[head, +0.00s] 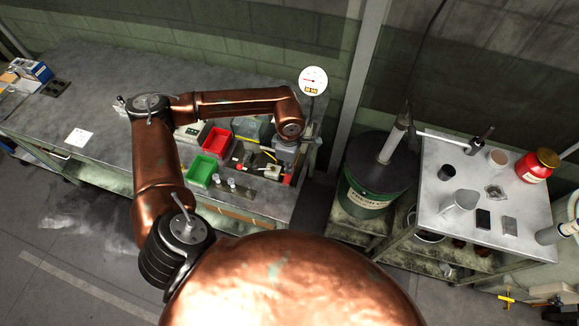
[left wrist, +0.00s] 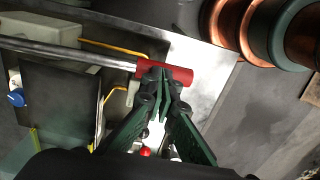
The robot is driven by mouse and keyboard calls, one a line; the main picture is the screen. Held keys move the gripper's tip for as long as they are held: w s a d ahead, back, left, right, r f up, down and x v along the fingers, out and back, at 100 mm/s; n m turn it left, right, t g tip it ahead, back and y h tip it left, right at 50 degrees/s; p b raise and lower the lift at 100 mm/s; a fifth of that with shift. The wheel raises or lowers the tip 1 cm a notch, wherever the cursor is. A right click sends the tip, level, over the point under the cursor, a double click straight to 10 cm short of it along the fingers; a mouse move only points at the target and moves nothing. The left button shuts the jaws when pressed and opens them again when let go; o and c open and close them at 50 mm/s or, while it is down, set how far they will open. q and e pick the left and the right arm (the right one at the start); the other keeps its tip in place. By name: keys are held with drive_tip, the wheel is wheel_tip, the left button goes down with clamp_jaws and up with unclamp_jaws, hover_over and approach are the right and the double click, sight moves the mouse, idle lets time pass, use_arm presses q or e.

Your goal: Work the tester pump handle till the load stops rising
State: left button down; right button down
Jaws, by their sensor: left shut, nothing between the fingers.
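The pump handle (left wrist: 85,54) is a grey metal bar with a red grip (left wrist: 183,75) at its end, seen in the left wrist view. My left gripper (left wrist: 163,77) has green fingers, closed together, with the tips at the near side of the red grip. They are not around it; I cannot tell if they touch it. In the head view my left arm reaches over the bench to the tester, and its wrist hides much of the handle. A round white gauge (head: 313,79) with a red needle and a small display stands behind. Its reading is too small to tell.
On the bench (head: 85,105) are a red bin (head: 216,140), a green bin (head: 201,171) and a paper sheet (head: 79,137). A dark green drum (head: 368,200) stands right of the bench. Further right, a metal table (head: 520,205) bears cups and a red jar (head: 533,168).

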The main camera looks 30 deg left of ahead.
use_arm(q)
wheel_tip(320, 180, up, 11)
drive_tip(key=p, duration=0.5)
idle(0.3)
idle(0.6)
drive_tip(key=shift+s, duration=0.1)
idle(0.6)
